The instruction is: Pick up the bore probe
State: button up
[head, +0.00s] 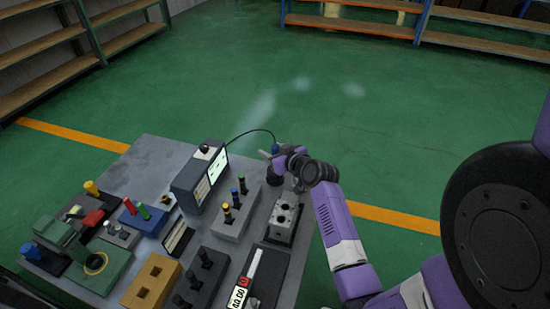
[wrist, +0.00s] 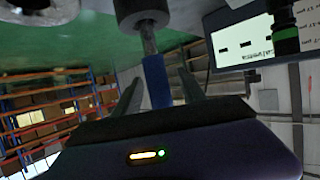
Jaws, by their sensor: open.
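The bore probe (head: 275,149) has a blue grip and stands at the far right edge of the table, with a black cable running to its top. In the wrist view its blue grip (wrist: 155,80) lies between the two fingers of my gripper (wrist: 159,88), and a grey shaft leads from it into a dark cylindrical holder (wrist: 140,18). The holder also shows in the head view (head: 275,176). My gripper (head: 284,152) is open, with gaps visible beside the blue grip. My wrist hides part of the probe in the head view.
A gauge box with a lit screen (head: 199,178) stands left of the probe. A grey block with coloured plugs (head: 235,213) and a metal valve block (head: 285,219) stand nearer. Several other blocks crowd the table's left and front. Green floor beyond the table is clear.

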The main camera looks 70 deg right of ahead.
jog(key=shift+w+d+f, duration=0.2)
jog(key=shift+w, duration=0.15)
grip_shut()
